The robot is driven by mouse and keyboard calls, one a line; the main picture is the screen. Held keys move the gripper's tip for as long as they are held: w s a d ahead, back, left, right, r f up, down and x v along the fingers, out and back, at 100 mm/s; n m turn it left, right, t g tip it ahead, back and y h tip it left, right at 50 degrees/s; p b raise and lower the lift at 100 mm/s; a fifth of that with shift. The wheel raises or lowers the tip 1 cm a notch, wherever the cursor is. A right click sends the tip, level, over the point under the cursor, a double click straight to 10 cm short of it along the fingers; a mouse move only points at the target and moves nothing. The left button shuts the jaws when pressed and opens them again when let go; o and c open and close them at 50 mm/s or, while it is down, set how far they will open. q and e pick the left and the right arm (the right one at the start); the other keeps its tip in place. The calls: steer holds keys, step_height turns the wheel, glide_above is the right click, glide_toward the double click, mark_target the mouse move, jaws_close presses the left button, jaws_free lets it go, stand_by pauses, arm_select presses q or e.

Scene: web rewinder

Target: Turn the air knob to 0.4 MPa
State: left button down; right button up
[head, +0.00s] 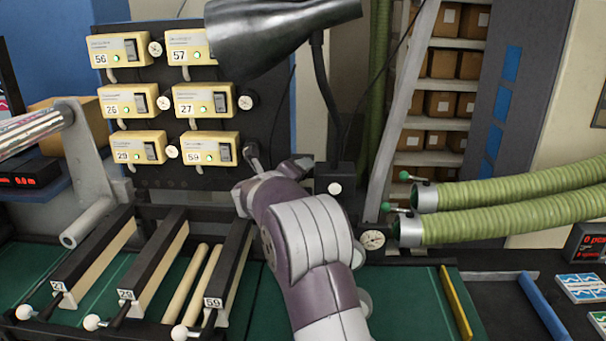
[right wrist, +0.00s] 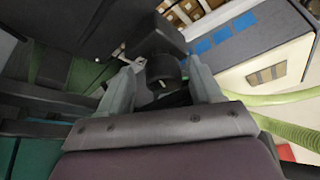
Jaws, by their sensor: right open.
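My right arm rises through the middle of the head view, and its gripper (head: 252,168) is at the lower right edge of the black panel, beside the yellow box marked 59. In the right wrist view the gripper (right wrist: 163,88) is open. A dark round knob-like part (right wrist: 163,69) lies between its fingers; I cannot tell whether they touch it. My arm hides whatever is behind the gripper in the head view. A small round gauge (head: 372,239) sits by the green hoses; its reading is too small to make out. My left gripper is not in view.
Yellow numbered boxes (head: 119,49) with small dials fill the black panel (head: 187,84). A grey lamp shade (head: 270,32) hangs above my right arm. Green hoses (head: 520,190) lie at the right. Dark rails with white knobs (head: 150,285) stand at the front left.

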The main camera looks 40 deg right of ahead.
steer(key=shift+s+a+r, duration=0.45)
steer(key=shift+a, duration=0.2)
steer(key=shift+w+d+f, duration=0.15)
steer(key=shift+d, duration=0.1)
steer(key=c, duration=1.1)
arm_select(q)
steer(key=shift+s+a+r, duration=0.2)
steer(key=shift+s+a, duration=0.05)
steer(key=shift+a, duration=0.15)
arm_select(e)
steer(key=shift+o, duration=0.2)
steer(key=shift+m+t+y, duration=0.3)
steer(key=shift+m+y, duration=0.3)
steer(key=shift+m, duration=0.5)
steer(key=o, duration=1.1)
steer(key=shift+c, duration=0.2)
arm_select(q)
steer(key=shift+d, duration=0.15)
arm_select(e)
steer(key=shift+d, duration=0.2)
